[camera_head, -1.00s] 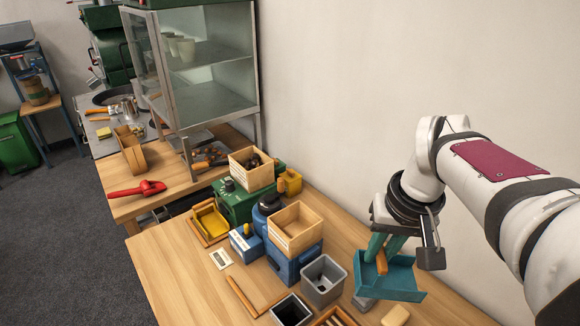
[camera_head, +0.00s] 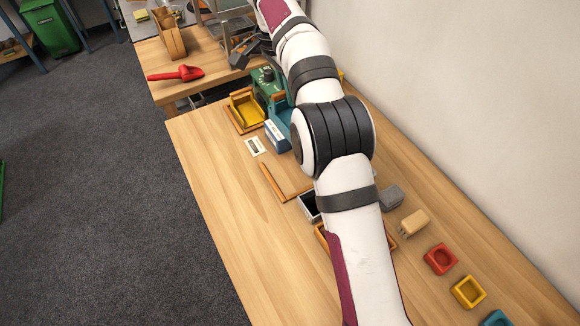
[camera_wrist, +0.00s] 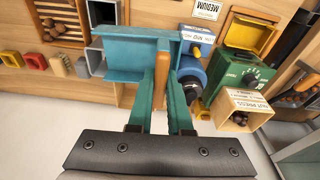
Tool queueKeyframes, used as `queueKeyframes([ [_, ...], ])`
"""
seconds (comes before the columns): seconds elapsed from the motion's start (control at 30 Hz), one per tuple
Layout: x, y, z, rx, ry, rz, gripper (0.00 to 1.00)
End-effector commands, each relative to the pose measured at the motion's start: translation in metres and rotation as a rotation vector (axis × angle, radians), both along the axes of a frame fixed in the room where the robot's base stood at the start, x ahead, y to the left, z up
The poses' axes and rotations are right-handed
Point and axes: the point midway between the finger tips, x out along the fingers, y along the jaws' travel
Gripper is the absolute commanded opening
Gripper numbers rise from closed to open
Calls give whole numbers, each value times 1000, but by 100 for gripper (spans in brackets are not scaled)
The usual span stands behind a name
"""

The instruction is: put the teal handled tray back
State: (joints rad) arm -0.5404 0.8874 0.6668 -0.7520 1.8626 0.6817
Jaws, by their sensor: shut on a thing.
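The teal tray (camera_wrist: 130,52) hangs in my gripper (camera_wrist: 165,75) in the wrist view. The teal fingers are closed on its orange-brown handle (camera_wrist: 161,82). The tray's open side and base show over the table next to the blue machine (camera_wrist: 190,70). In the head view my arm hides most of the gripper; a teal patch, likely the tray (camera_head: 283,113), shows left of the arm, behind the small blue-and-white box (camera_head: 277,134). Whether the tray touches anything cannot be told.
The yellow tray (camera_head: 246,108) sits on a wooden frame. A thin wooden strip (camera_head: 272,182) lies on the table. The green machine (camera_wrist: 240,68) and a nut-press box (camera_wrist: 240,110) stand close by. A grey bin (camera_wrist: 106,12) is near the tray. The table's front-left part is clear.

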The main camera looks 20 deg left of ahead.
Motion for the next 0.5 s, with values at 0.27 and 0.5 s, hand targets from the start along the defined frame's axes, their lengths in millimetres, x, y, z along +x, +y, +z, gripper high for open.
queueKeyframes([
  [0.27,-4,14,-45,-7,8,-53,0],
  [0.5,-3,14,-124,-6,5,-54,0],
])
